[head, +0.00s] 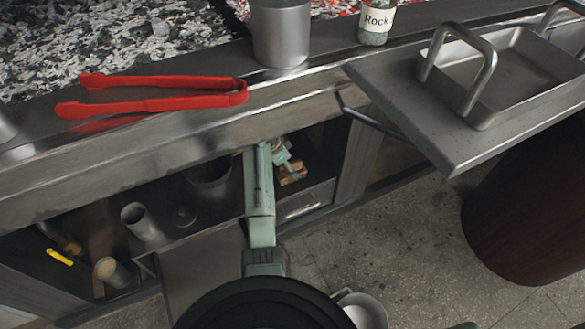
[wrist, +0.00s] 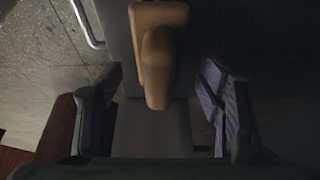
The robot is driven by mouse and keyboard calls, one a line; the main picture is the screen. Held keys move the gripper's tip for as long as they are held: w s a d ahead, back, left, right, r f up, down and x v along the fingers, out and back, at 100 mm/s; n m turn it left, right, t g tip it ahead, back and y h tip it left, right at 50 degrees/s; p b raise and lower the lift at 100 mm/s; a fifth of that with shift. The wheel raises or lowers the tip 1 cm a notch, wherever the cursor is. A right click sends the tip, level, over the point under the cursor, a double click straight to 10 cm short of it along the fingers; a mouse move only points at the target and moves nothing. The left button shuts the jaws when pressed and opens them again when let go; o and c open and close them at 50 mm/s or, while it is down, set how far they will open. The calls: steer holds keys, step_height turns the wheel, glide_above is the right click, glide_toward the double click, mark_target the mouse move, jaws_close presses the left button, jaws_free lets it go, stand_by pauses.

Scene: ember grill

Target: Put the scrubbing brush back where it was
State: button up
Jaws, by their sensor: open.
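The scrubbing brush, a tan wooden piece with a rounded handle end (wrist: 157,70), shows in the wrist view between my two fingers. My gripper (wrist: 162,88) is open, with one finger on each side of the brush and a visible gap at both sides. In the head view a small patch of the brush's wood (head: 292,173) shows in the dark shelf opening under the counter, below my gripper (head: 283,155). The brush's far end is in shadow, and its bristles cannot be made out. My arm hides part of the shelf.
A metal tray (head: 515,70) sits on a side ledge (head: 425,125). A metal cup (head: 138,220) is on the shelf to the left.

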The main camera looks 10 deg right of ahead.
steer(key=a, duration=0.3)
steer(key=s+a, duration=0.1)
steer(key=a, duration=0.3)
steer(key=s+a, duration=0.1)
steer(key=a, duration=0.3)
steer(key=shift+s+a+f+b, duration=0.15)
steer(key=shift+a+f+b, duration=0.05)
steer(key=shift+b, duration=0.2)
